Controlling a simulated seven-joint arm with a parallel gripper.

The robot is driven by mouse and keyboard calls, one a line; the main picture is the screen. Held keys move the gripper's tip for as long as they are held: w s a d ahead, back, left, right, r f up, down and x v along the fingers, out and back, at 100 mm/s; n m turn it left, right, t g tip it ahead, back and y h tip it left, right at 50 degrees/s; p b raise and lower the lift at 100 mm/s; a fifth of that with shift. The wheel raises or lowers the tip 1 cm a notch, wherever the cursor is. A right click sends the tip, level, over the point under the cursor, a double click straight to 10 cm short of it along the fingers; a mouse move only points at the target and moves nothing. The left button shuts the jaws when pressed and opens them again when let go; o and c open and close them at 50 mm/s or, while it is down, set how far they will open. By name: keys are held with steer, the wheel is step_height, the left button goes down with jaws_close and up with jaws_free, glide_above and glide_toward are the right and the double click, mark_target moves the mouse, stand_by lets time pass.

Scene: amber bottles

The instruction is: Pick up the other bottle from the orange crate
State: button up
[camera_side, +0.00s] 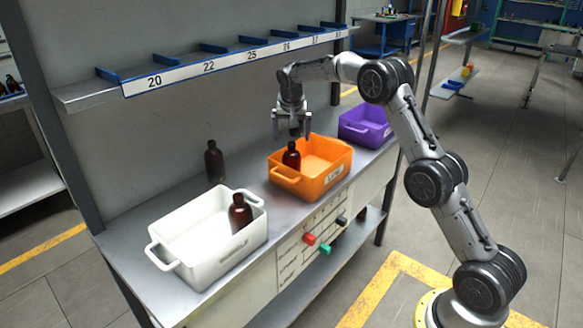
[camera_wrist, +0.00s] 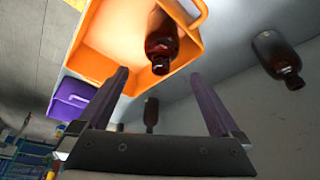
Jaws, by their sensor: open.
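The orange crate (camera_side: 335,160) stands on the bench with one dark amber bottle (camera_side: 291,156) upright inside, near its left wall. My gripper (camera_side: 291,134) is above this crate, pointing down, with its two fingers apart and nothing between them. The fingertips look close above the bottle's neck. In the wrist view, the orange crate (camera_wrist: 101,35) is at the top, and its bottle (camera_wrist: 161,42) shows beyond the open fingers of my gripper (camera_wrist: 159,74). The bottle's lower part is hidden in the side view by the crate wall.
A white crate (camera_side: 190,262) at the front left holds another amber bottle (camera_side: 240,214). A third bottle (camera_side: 214,162) stands on the bench behind, left of the orange crate; it also shows in the wrist view (camera_wrist: 274,55). A purple crate (camera_side: 366,127) stands to the right. A numbered shelf (camera_side: 205,67) runs above.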

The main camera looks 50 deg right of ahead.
mark_target(291, 154)
steer(key=x, duration=1)
steer(key=shift+w+f, duration=0.1)
steer(key=shift+f, duration=0.3)
steer(key=shift+a, duration=0.1)
steer(key=c, duration=1.4)
steer(key=shift+c, duration=0.2)
steer(key=shift+r, duration=0.15)
